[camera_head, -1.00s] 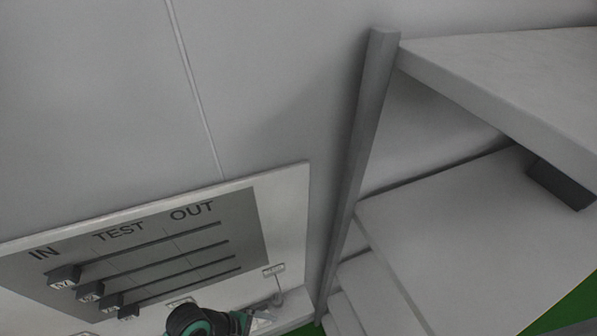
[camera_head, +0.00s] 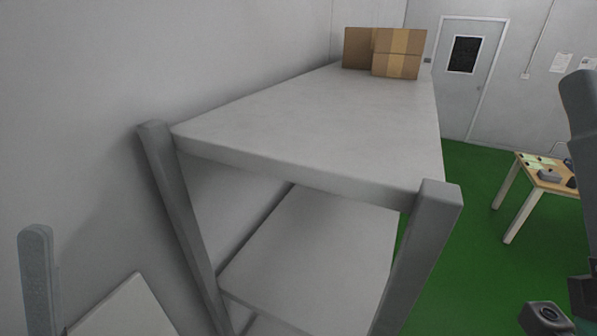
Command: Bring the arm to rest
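Neither of my grippers shows in the head view, so their fingers cannot be judged. Dark grey parts, likely links of my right arm, stand along the right edge and in the lower right corner, partly cut off by the frame. No held object is visible.
A grey shelf rack (camera_head: 320,125) fills the middle, its posts close in front. Cardboard boxes (camera_head: 397,65) stand on its far end. A small wooden table (camera_head: 525,187) with items stands right on the green floor (camera_head: 465,235). A door (camera_head: 470,85) is behind.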

